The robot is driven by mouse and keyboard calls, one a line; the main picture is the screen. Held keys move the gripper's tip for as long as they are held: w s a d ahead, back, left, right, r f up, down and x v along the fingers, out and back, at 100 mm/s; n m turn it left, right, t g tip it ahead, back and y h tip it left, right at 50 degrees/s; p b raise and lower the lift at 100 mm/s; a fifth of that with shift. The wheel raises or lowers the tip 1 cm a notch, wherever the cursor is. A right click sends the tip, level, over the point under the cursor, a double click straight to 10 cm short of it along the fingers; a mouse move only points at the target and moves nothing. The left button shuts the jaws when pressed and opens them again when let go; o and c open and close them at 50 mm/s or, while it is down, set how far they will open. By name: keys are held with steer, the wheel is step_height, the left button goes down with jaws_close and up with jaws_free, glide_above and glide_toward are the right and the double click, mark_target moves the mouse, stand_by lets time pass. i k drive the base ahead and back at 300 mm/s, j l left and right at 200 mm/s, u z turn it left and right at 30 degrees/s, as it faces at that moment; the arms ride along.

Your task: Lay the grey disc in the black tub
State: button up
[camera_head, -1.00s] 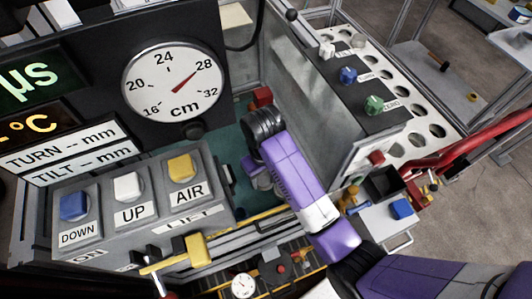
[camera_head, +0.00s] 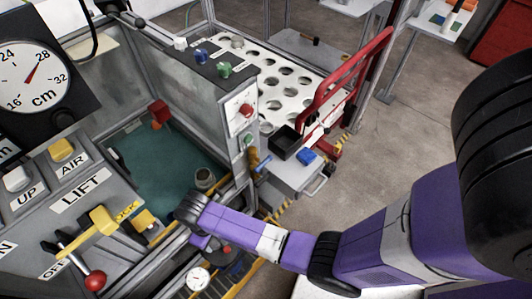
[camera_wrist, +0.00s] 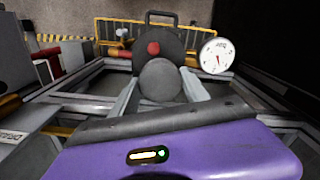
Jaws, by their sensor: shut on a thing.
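The grey disc (camera_wrist: 160,82) is held between the two fingers of my gripper (camera_wrist: 161,78) in the wrist view, its round face toward the camera. In the head view my gripper (camera_head: 204,242) is small and partly hidden by my wrist; the disc cannot be made out there. My gripper is over the front rail of the machine. The black tub (camera_head: 285,142) is a square open box on a grey side shelf, to the right of and beyond my gripper, clearly apart from it. The tub's inside looks dark and empty.
A grey panel (camera_head: 240,112) stands left of the shelf. A dial gauge (camera_wrist: 217,58) is near my gripper.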

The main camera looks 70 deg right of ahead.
mark_target(284, 147)
steer(key=k+l+u, duration=0.1)
steer(key=l+u, duration=0.2)
steer(key=k+l+u, duration=0.1)
steer(key=l+u, duration=0.15)
steer(key=k+l+u, duration=0.15)
steer(key=l+u, duration=0.15)
steer(key=k+l+u, duration=0.15)
steer(key=k+l, duration=0.45)
steer(key=l, duration=0.2)
steer(key=k+l+u, duration=0.1)
steer(key=k+l, duration=0.5)
steer(key=l, duration=0.15)
